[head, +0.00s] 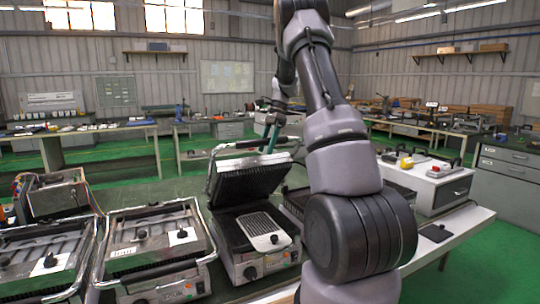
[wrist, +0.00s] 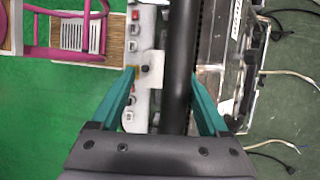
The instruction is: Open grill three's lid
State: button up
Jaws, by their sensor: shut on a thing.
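Grill three (head: 262,262) is the third in the row of contact grills. Its ribbed lid (head: 248,178) is raised and tilted well up, with the lower plate exposed and a white-and-black slatted piece (head: 264,230) lying on it. My gripper (head: 271,138) is at the top of the raised lid, with its teal fingers reaching down to the handle there. In the wrist view, my gripper (wrist: 163,73) has its fingers on either side of the dark handle bar (wrist: 178,65) and is shut on it. My arm hides part of the right side in the head view.
Two grills with lowered lids (head: 155,235) (head: 40,262) stand to the left. Another grill (head: 297,200) is partly hidden behind my arm. A metal box with wires (head: 58,192) sits at the far left.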

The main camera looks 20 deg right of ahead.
jog(key=shift+s+f, duration=1.1)
jog(key=w+d+r, duration=0.4)
jog(key=w+r, duration=0.2)
jog(key=r, duration=0.3)
jog(key=shift+w+d+r, duration=0.2)
jog(key=shift+d+r, duration=0.1)
jog(key=shift+r, duration=0.1)
dwell(0.5)
